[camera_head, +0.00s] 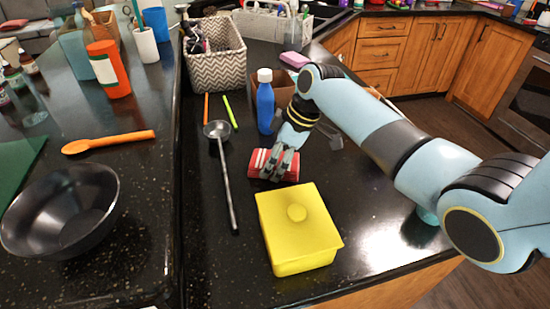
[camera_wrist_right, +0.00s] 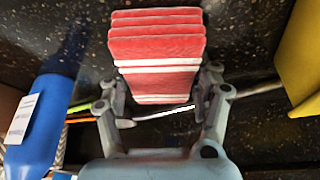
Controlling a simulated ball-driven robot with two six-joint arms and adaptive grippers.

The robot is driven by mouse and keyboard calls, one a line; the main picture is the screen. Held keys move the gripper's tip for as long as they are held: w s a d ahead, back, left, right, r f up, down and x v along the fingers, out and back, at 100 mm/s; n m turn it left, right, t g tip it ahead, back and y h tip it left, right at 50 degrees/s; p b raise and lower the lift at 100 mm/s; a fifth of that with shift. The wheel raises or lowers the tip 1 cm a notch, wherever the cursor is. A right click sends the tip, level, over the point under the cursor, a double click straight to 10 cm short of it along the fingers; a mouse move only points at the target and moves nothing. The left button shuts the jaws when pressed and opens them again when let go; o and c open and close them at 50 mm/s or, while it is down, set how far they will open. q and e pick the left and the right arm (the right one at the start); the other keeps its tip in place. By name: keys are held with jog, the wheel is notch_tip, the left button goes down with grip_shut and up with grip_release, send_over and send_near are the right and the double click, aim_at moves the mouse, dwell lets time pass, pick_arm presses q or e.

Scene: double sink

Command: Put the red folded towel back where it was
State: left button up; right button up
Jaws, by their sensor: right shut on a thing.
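The red folded towel (camera_head: 262,164) with white stripes is on or just above the black counter, behind the yellow lidded box. My right gripper (camera_head: 283,168) is at the towel, its fingers pointing down. In the right wrist view the towel (camera_wrist_right: 158,50) shows its stacked folds, and the right gripper's fingers (camera_wrist_right: 163,103) are shut on its striped end, one on each side. I cannot tell whether the towel touches the counter. My left gripper is not in view.
The yellow box (camera_head: 297,238) stands close in front of the towel. A blue bottle (camera_head: 265,105) stands behind it. A ladle (camera_head: 226,180) lies to the left, with orange (camera_head: 206,107) and green (camera_head: 230,112) sticks beyond. Bare counter lies right of the box.

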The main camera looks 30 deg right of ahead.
jog(key=o, duration=1.2)
jog(key=shift+c, duration=0.2)
jog(key=shift+r, duration=0.1)
jog(key=v, duration=1.2)
jog(key=shift+s, duration=0.1)
